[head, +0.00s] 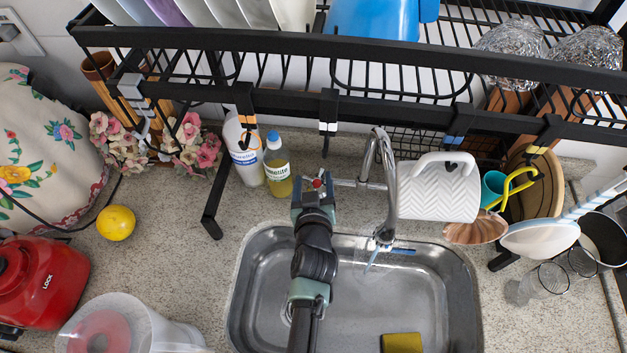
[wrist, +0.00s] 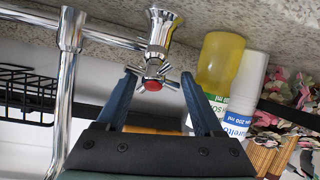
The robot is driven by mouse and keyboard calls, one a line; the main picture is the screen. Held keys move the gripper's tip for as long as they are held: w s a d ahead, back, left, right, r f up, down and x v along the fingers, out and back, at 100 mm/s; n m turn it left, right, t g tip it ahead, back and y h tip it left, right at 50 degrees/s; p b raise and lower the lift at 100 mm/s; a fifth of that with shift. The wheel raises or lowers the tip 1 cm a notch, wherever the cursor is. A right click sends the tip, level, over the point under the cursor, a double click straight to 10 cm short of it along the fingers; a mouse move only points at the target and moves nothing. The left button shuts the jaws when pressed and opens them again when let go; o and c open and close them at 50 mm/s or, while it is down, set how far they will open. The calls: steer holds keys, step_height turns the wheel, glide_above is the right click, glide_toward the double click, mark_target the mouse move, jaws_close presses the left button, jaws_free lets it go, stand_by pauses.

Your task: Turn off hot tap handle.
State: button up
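The hot tap handle (wrist: 156,78) is a small chrome cross with a red centre. It also shows in the head view (head: 318,183), partly hidden by my gripper. My gripper (wrist: 160,82) is open, its two blue fingers on either side of the handle. In the wrist view the left fingertip is very close to the cross; I cannot tell whether it touches. In the head view my gripper (head: 314,190) reaches over the sink to the tap. The chrome spout (head: 388,190) arches over the sink, and a thin bluish stream (head: 372,259) shows below its outlet.
The steel sink (head: 440,290) lies below, with a yellow sponge (head: 403,343) in it. A yellow bottle (head: 278,172) and a white bottle (head: 243,152) stand left of the handle. The black rack (head: 400,50) spans above.

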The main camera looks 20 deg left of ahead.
steer(key=c, duration=0.9)
